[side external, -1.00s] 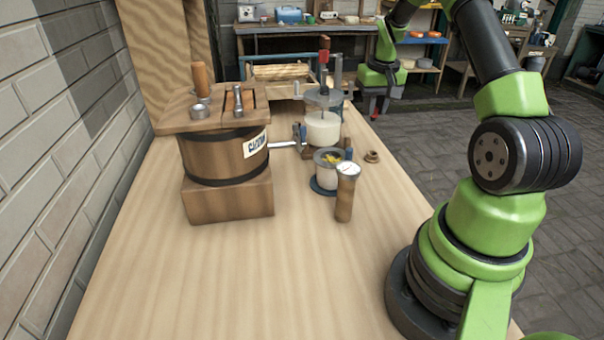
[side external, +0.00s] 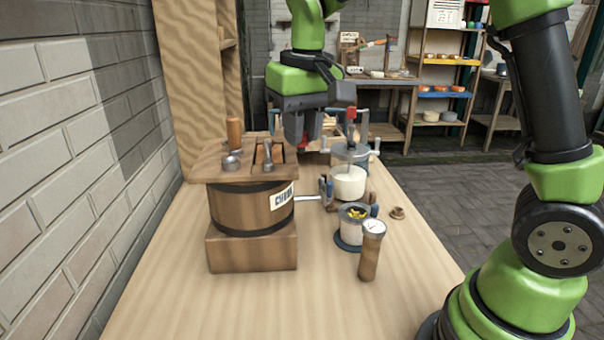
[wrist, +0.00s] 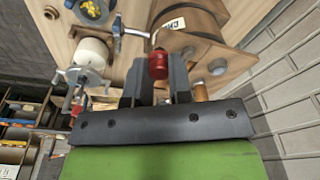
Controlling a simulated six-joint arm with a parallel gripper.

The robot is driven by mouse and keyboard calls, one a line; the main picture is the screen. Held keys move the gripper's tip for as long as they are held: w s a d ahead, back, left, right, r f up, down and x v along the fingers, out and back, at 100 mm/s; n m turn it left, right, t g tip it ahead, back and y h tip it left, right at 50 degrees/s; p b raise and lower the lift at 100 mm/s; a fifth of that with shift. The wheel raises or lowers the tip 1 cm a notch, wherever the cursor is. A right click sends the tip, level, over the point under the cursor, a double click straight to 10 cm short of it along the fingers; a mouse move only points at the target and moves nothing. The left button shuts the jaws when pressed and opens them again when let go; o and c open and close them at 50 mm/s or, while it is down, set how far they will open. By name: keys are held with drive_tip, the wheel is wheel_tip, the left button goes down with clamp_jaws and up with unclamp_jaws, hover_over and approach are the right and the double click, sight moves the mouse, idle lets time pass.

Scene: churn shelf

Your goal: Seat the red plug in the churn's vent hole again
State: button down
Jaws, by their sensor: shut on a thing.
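The wooden churn (side external: 240,207) stands on a wooden block at the left of the table, with a dark hoop and a label. Its lid (side external: 212,165) bears an orange-brown handle and grey metal fittings. I cannot make out the vent hole. My gripper (side external: 303,135) is behind and right of the lid in the side view. In the wrist view, my gripper (wrist: 160,72) is shut on the red plug (wrist: 158,65), which shows between the fingers. The churn (wrist: 190,18) appears beyond the fingertips there. The plug appears held clear of the churn.
A white pot (side external: 348,184) under a metal clamp frame with a red-topped handle stands right of the churn. The front table (side external: 320,300) is clear.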

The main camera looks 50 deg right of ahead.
hover_over(232, 168)
drive_tip(key=d, duration=0.2)
drive_tip(key=shift+r, duration=0.25)
drive_tip(key=shift+w+a, duration=0.4)
drive_tip(key=shift+a, duration=0.1)
drive_tip(key=shift+w+a+f, duration=0.1)
drive_tip(key=shift+f, duration=0.8)
drive_tip(key=shift+f, duration=1.25)
drive_tip(key=shift+r, duration=0.1)
idle(0.5)
drive_tip(key=c, duration=1)
unclamp_jaws()
drive_tip(key=c, duration=0.3)
drive_tip(key=shift+c, duration=0.2)
